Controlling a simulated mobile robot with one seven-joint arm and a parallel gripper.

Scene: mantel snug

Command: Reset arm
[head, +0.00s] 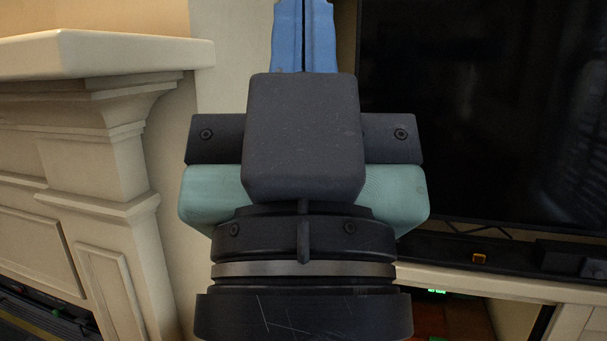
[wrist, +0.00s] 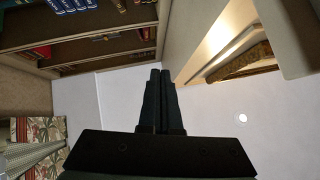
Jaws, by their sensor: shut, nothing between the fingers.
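My gripper (head: 304,30) is raised in the middle of the head view, its blue fingers pointing up and closed together. It holds nothing. In the wrist view the dark fingers (wrist: 160,100) also lie side by side, with the pale ceiling (wrist: 215,130) behind them. The tips of the fingers are cut off by the top edge of the head view.
A cream mantelpiece (head: 100,55) stands at the left. A large dark television (head: 490,110) is at the right, above a low cabinet (head: 480,280) with a black soundbar (head: 460,250). The wrist view shows bookshelves (wrist: 80,45) at upper left and a patterned curtain (wrist: 40,133) at lower left.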

